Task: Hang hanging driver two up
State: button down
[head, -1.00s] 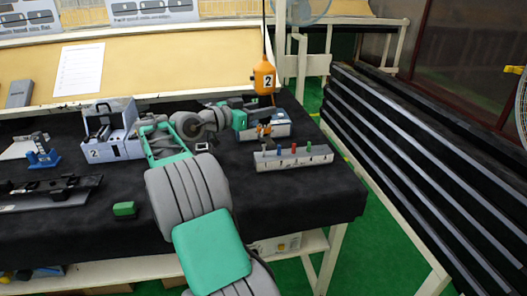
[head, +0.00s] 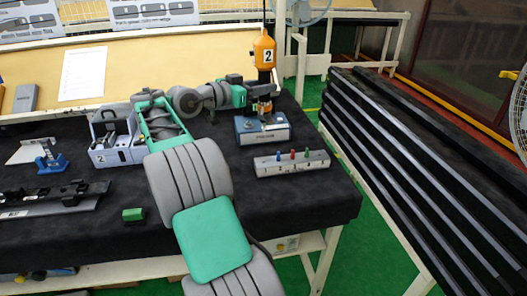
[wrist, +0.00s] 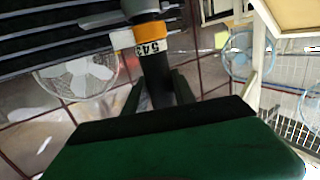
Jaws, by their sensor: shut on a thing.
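Hanging driver two (head: 263,50) has an orange top marked 2 and hangs from a cord above the right part of the black table. Its dark body runs down from the orange top to an orange band and a white label. My gripper (head: 263,92) comes from the left and is shut on the dark body. In the wrist view the dark shaft (wrist: 157,75) stands between the fingers, with the orange band and a numbered label above it in the picture. The driver's lower end is above or near a blue-grey tester box (head: 262,136); I cannot tell whether they touch.
A grey rack (head: 291,166) with blue, red and green bits stands in front of the box. A case marked 2 (head: 115,155), a blue stand (head: 50,162) and a green block (head: 133,214) lie left. Dark shelving (head: 420,170) is at right.

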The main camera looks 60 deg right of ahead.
aim_at(254, 41)
notch_tip(254, 41, up, 14)
jog(key=p, duration=0.9)
jog(key=shift+r, duration=0.1)
jog(key=shift+w+f+n+t+b, duration=0.4)
jog(key=shift+w+f+t+b, duration=0.3)
jog(key=shift+b, duration=0.5)
jog(key=w+r+n+t+b, duration=0.2)
jog(key=w+n+t, duration=0.1)
jog(key=w+t, duration=0.2)
jog(key=shift+w+r+n+h, duration=0.2)
jog(key=shift+w+n+h, duration=0.2)
jog(key=shift+w, duration=0.55)
jog(key=shift+a, duration=0.1)
